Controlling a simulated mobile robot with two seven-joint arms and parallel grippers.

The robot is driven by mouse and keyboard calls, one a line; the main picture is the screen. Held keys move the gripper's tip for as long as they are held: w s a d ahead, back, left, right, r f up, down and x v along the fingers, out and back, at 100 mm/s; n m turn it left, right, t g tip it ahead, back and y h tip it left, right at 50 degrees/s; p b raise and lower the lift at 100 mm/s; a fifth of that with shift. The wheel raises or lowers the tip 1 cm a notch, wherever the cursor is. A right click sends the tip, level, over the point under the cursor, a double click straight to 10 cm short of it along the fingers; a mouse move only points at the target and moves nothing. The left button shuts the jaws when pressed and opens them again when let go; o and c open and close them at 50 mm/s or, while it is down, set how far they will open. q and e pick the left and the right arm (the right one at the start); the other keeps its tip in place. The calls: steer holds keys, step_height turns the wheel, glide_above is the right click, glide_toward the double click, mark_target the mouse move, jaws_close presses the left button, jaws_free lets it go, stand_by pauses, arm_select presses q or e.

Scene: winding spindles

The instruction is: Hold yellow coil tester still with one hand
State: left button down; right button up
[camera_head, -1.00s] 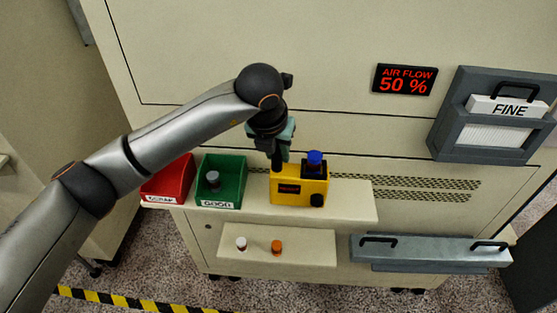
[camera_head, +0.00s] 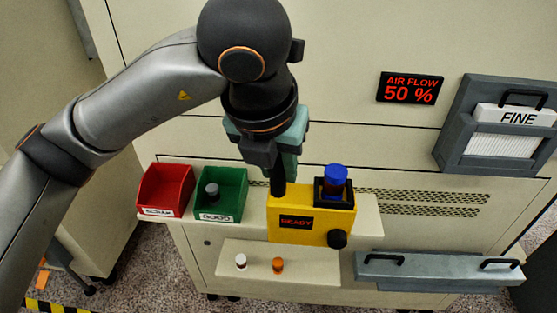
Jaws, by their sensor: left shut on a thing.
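The yellow coil tester (camera_head: 283,237) has a display reading READY, a black knob on its front and a black socket on top. A blue coil (camera_head: 336,182) sits upright in that socket. My left gripper (camera_head: 278,188) comes from above and is shut on the tester at its top left; the exact grip is partly hidden by the gripper body. The tester covers the front edge of the shelf (camera_head: 367,222) and appears held up off it, towards me. My right gripper is not in view.
A red SCRAP bin (camera_head: 165,187) and a green GOOD bin (camera_head: 235,187) with a grey spool (camera_head: 212,190) stand left of the tester. A lower ledge (camera_head: 320,281) holds a white spool (camera_head: 241,261) and an orange spool (camera_head: 278,265). A grey handled drawer (camera_head: 440,269) is right.

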arm_select(q)
steer(key=shift+s+r, duration=0.1)
steer(key=shift+s, duration=0.05)
steer(key=shift+w+f+b, duration=0.45)
steer(key=shift+f+b, duration=0.05)
steer(key=shift+b, duration=0.05)
steer(key=w+a+f+b, duration=0.1)
steer(key=w+f+b, duration=0.6)
steer(key=w+f, duration=0.4)
steer(key=shift+w+a, duration=0.2)
steer(key=shift+w, duration=0.9)
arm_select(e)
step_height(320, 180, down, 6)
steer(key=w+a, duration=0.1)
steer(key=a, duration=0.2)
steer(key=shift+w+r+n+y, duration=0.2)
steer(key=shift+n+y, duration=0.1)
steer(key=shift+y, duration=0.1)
arm_select(q)
steer(key=shift+f+b, duration=0.55)
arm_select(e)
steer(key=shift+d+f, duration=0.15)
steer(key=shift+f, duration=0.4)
